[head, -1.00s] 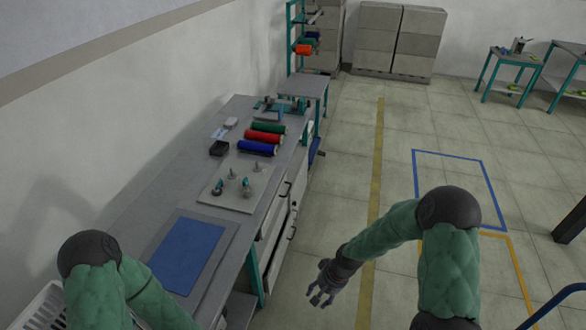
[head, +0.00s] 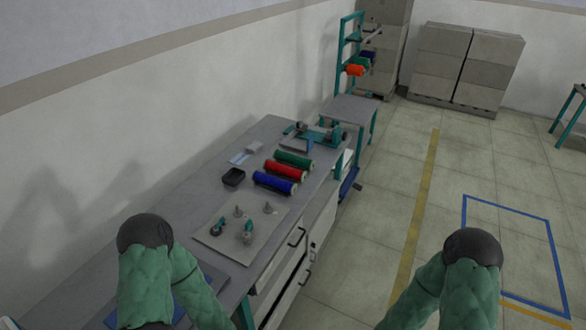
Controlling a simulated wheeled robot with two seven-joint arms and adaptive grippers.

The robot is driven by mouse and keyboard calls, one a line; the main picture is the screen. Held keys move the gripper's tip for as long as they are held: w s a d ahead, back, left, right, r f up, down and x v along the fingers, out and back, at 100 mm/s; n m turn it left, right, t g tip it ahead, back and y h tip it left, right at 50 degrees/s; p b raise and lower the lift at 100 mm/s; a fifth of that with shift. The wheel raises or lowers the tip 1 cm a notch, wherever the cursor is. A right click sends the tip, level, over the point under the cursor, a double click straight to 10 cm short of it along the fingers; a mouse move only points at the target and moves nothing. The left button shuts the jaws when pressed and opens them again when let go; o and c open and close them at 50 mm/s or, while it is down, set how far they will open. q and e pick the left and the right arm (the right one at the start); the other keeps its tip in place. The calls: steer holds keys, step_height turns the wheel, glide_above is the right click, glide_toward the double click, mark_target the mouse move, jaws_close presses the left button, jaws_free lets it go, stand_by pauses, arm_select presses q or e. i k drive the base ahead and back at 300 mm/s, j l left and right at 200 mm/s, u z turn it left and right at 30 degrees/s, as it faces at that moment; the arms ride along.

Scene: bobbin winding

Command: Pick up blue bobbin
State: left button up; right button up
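The blue bobbin (head: 274,183) lies on its side on the grey workbench (head: 187,197). It is the nearest of a row of three, in front of a red bobbin (head: 286,170) and a green bobbin (head: 294,159). Neither gripper shows in the head view. My green-sleeved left arm comes in at the lower left and my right arm at the lower right, both well short of the bobbins.
A light board (head: 217,236) with several small metal and green fittings lies nearer than the bobbins. A winding device (head: 318,134) stands behind. A rack (head: 352,45) holds more spools. The floor right of the bench is clear.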

mark_target(287, 186)
steer(key=i+l, duration=1.65)
steer(key=i+l+u, duration=0.2)
steer(key=u, duration=0.3)
steer(key=i+l+u, duration=0.1)
steer(key=l+u, duration=0.35)
steer(key=i+l+u, duration=0.1)
steer(key=u, duration=0.4)
steer(key=l, duration=0.1)
